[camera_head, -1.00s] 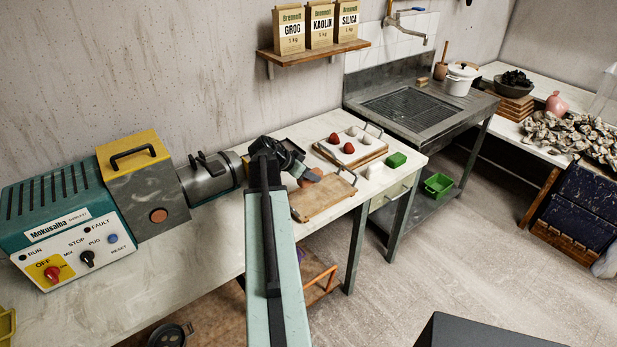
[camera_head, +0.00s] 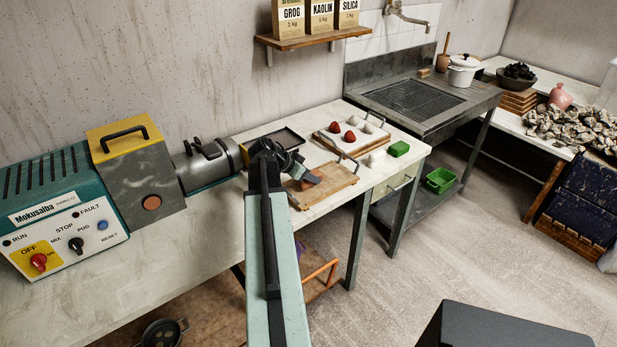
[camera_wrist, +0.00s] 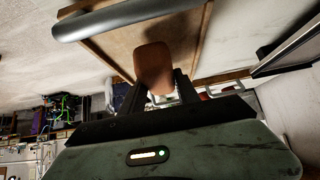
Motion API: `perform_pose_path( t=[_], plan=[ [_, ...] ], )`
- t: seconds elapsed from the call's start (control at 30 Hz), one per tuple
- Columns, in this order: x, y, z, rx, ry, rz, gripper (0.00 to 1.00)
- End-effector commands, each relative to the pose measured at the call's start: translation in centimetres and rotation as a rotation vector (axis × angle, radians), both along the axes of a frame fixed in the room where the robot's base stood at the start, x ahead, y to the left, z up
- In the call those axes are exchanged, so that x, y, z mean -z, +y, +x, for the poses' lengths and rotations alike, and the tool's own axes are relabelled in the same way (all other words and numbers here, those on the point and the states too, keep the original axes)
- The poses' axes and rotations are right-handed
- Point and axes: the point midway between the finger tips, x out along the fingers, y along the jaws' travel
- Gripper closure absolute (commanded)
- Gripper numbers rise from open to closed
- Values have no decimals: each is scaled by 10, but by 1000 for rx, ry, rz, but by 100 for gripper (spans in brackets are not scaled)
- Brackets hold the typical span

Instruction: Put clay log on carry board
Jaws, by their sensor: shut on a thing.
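The clay log (camera_wrist: 154,68) is a smooth terracotta piece with a rounded end. My gripper (camera_wrist: 153,92) is shut on it in the wrist view. In the head view the gripper (camera_head: 309,179) is at the left part of the carry board, and the log is mostly hidden by the arm and jaws. The carry board (camera_head: 338,181) is a tan wooden board with metal handles, lying on the pale worktable. It also shows behind the log in the wrist view (camera_wrist: 112,47). I cannot tell whether the log touches the board.
A pug mill (camera_head: 140,170) stands left on the table. A dark tray (camera_head: 283,139) lies behind my gripper. The sink (camera_head: 412,100) stands farther right.

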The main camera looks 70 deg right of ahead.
Motion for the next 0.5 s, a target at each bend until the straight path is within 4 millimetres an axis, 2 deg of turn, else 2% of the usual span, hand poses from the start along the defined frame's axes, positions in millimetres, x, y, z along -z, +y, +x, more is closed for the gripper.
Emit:
perform_pose_path(
  t=[0.5],
  plan=[
    [8,0,1,-1,1,-1,100]
  ],
)
